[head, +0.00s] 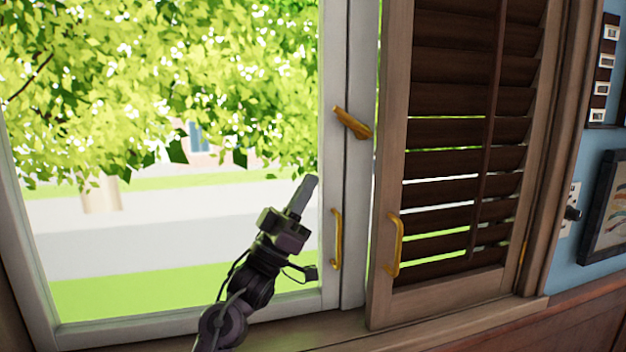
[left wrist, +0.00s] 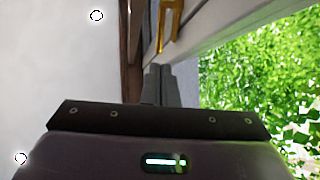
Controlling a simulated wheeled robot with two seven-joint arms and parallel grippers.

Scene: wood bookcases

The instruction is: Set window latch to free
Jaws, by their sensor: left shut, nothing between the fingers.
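The brass window latch (head: 352,122) is on the white upright frame of the window, right of the glass. It sits tilted, its upper left end higher than its lower right end. My left gripper (head: 307,184) is shut and empty, pointing up in front of the glass, below and to the left of the latch and apart from it. In the left wrist view its closed fingers (left wrist: 159,72) point toward a brass piece (left wrist: 170,24) on the white frame; I cannot tell whether this is the latch or a handle. My right gripper is not in view.
A brass pull handle (head: 336,238) is on the window frame, just right of my left gripper. A brown louvred shutter (head: 468,90) with its own brass handle (head: 395,244) stands to the right. A wooden sill (head: 440,318) runs below. Framed items hang on the blue wall.

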